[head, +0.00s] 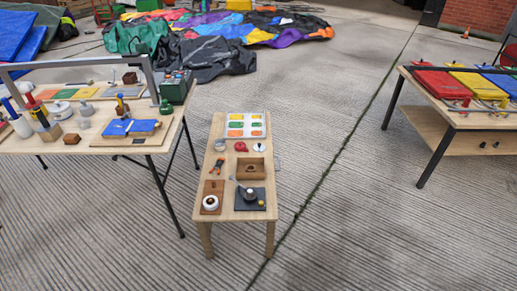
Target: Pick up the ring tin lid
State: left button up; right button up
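A low wooden bench (228,185) stands in the middle of the head view. On it are several small round things that could be tins or lids: a grey-white round one (220,145), a red one (240,147), and a white disc with a dark knob (259,147). A white ring-shaped piece (210,202) with a dark centre sits on a brown board at the near left. Which of these is the ring tin lid I cannot tell at this size. Neither of my grippers shows.
The bench also holds a tray of coloured pieces (246,125), pliers (216,164), a wooden box (251,168) and a small grey pot (250,193). A cluttered table (100,140) stands left, another table (458,135) right. Concrete floor between them is clear.

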aim_at(260, 148)
jog(key=i+l+z, duration=1.1)
jog(key=i+z, duration=0.25)
jog(key=i, duration=0.25)
jog(key=i+u, duration=0.45)
jog(key=i+l+u, duration=0.25)
jog(key=i+u, duration=0.15)
